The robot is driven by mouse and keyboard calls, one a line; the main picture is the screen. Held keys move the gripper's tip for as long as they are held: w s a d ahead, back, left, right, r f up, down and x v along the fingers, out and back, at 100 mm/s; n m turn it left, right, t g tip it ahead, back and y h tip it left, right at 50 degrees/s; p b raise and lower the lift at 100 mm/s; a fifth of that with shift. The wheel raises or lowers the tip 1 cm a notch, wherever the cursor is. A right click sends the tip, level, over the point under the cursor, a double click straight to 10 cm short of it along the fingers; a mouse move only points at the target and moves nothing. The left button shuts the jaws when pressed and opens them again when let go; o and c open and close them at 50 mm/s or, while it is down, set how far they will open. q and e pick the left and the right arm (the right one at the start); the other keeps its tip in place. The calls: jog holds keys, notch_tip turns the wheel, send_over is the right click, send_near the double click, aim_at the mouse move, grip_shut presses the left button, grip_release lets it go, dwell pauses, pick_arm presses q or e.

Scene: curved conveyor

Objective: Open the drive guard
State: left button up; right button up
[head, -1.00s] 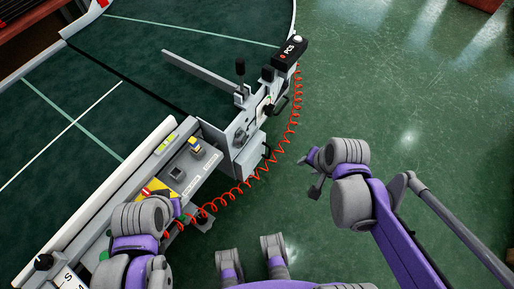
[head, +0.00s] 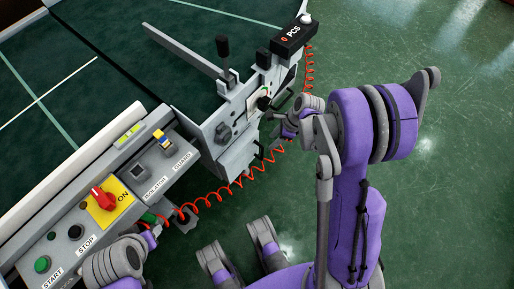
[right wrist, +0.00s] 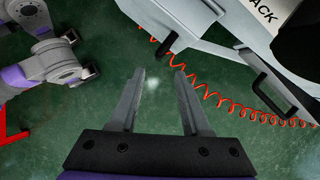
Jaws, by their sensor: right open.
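The grey housing at the conveyor's end (head: 228,140) carries a black bar handle (head: 284,98) on its right side. I cannot tell for certain which panel is the drive guard. In the right wrist view, a black bar handle (right wrist: 275,95) is on a pale grey panel at right, and a smaller black handle (right wrist: 167,46) is beyond my fingertips. My right gripper (head: 284,126) is beside the housing's right side; the right wrist view shows its jaws (right wrist: 158,78) open, with nothing between them. My left arm shows at lower left; its fingers are not clear.
The control panel has a red rotary switch (head: 103,197) on a yellow ON plate, buttons and a GUARD-labelled switch (head: 163,138). A red coiled cable (head: 240,184) hangs around the housing, near my right gripper. Green floor lies open at right.

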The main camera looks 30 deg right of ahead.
aim_at(262, 150)
jog(key=b+x, duration=0.2)
jog(key=x, duration=0.8)
jog(key=shift+a+f+b, duration=0.1)
jog(key=shift+f+b, duration=0.1)
jog(key=shift+b, duration=0.1)
grip_shut()
dwell(1.0)
